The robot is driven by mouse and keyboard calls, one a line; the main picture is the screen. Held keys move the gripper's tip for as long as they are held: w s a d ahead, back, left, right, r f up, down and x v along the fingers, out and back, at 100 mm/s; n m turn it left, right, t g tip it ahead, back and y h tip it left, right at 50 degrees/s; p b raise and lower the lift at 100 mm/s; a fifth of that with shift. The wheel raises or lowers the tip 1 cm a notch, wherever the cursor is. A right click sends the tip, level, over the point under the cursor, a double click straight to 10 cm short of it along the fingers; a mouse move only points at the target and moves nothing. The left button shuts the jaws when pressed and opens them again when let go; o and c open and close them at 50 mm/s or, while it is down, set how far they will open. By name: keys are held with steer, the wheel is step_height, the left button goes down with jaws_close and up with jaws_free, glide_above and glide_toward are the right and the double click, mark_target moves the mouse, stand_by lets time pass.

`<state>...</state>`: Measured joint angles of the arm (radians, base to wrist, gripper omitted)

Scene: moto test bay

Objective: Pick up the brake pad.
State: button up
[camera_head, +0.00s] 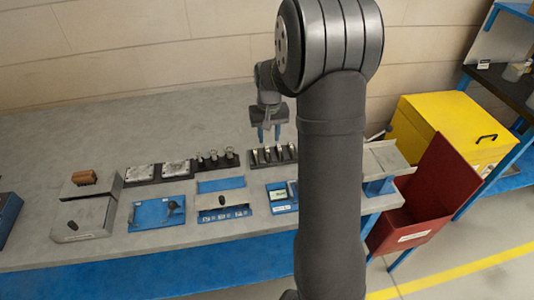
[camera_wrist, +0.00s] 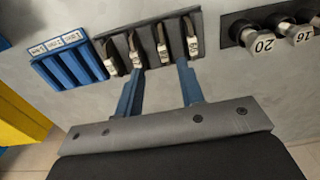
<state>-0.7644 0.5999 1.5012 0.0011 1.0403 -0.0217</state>
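Several thin dark pieces with silvery faces, which look like brake pads, stand in a row in a dark slotted rack (camera_wrist: 150,20). One such brake pad (camera_wrist: 162,42) shows ahead of the gap between my fingers in the wrist view. The rack also shows in the head view (camera_head: 254,162), just left of my arm. My gripper (camera_head: 269,133) hangs near the rack, its two blue fingers apart with nothing between them. In the wrist view my gripper (camera_wrist: 160,67) points at the rack; whether a fingertip touches it I cannot tell.
Numbered sockets (camera_wrist: 263,43) stand beside the rack on one side and a blue labelled holder (camera_wrist: 70,64) on the other. Blue trays (camera_head: 157,212) lie towards the bench's front. A red bin (camera_head: 425,195) and yellow box (camera_head: 455,130) stand at right. The back of the bench is clear.

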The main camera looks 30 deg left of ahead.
mark_target(267, 148)
steer(key=f, duration=0.5)
steer(key=shift+s+a, duration=0.15)
steer(key=shift+s, duration=0.05)
steer(key=shift+r, duration=0.1)
jaws_close()
